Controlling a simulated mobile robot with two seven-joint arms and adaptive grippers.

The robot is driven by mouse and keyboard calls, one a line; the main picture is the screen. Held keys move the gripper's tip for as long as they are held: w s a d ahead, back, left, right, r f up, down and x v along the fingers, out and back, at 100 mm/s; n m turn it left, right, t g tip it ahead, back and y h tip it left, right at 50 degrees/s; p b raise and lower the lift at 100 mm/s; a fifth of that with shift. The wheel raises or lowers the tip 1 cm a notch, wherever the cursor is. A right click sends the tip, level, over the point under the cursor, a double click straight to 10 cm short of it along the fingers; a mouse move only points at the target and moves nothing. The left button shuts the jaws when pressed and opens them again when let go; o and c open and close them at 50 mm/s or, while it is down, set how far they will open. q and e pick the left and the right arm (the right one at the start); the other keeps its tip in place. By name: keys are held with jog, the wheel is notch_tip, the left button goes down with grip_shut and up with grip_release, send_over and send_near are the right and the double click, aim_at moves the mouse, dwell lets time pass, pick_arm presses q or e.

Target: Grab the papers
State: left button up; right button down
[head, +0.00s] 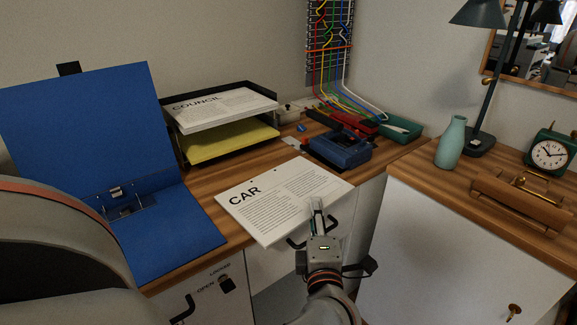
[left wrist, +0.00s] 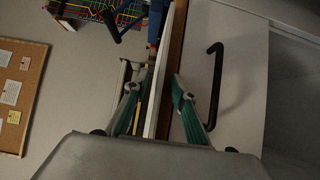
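The papers (head: 283,198), a thick white stack headed "CAR", lie flat on the wooden desk, their near edge at or slightly over the front edge. My left gripper (head: 317,208) is at the stack's near right edge, pointing toward it. In the left wrist view my left gripper (left wrist: 157,84) has its two green-sided fingers apart. The stack's thin white edge (left wrist: 158,100) runs between them, with the brown desk edge beside it. I cannot tell whether either finger touches the papers. My right gripper is not in view.
An open blue binder (head: 160,235) lies left of the papers. Behind are a black paper tray (head: 276,88) holding "COUNCIL" sheets and a blue hole punch (head: 340,147). A dark drawer handle (head: 297,243) lies below the desk edge. A vase (head: 451,143) stands to the right.

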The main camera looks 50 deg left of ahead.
pick_arm(q)
grip_shut()
jog(key=shift+r, duration=0.1)
jog(key=shift+r, duration=0.1)
